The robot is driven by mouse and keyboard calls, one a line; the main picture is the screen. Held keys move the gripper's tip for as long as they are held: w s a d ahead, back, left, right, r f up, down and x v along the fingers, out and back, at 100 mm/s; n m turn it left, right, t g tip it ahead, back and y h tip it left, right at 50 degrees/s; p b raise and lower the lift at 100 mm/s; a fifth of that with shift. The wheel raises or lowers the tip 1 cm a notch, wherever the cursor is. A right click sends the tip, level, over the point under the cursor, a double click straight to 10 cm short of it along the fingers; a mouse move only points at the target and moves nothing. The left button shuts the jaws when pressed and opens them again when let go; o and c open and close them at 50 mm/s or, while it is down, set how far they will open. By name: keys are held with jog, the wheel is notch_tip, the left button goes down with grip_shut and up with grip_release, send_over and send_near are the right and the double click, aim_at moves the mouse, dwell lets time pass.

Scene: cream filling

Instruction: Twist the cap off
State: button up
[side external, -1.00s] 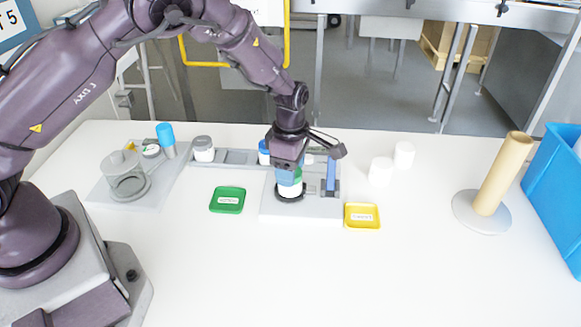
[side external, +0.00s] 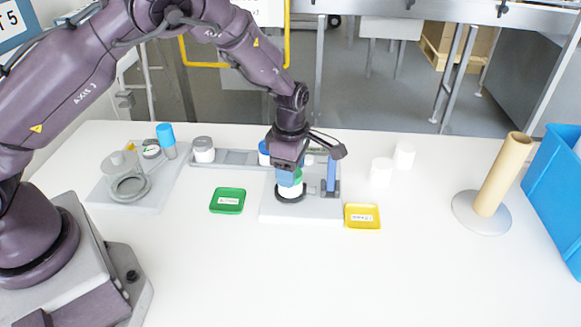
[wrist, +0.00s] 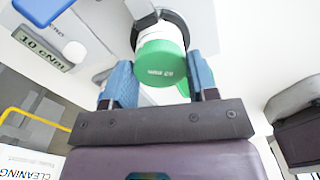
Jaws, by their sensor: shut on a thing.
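A white jar (side external: 291,190) stands upright in a dark ring holder (side external: 277,195) on a grey base plate (side external: 322,210). Its green cap (wrist: 158,62) faces the camera in the wrist view and also shows partly beside my fingers in the side view (side external: 298,176). My gripper (side external: 289,178) points down over the jar, its blue fingers on either side of the green cap and shut on it. The cap is on or right at the top of the jar; I cannot tell whether it is loosened.
A green tray (side external: 228,211) lies left of the base plate and a yellow tray (side external: 362,224) at its right. A blue upright post (side external: 331,176) stands close behind the gripper. White jars (side external: 381,172) stand at the right. The front table is clear.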

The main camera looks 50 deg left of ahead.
jog(key=shift+c, duration=1.3)
jog(key=n, duration=0.3)
jog(key=shift+r, duration=1.45)
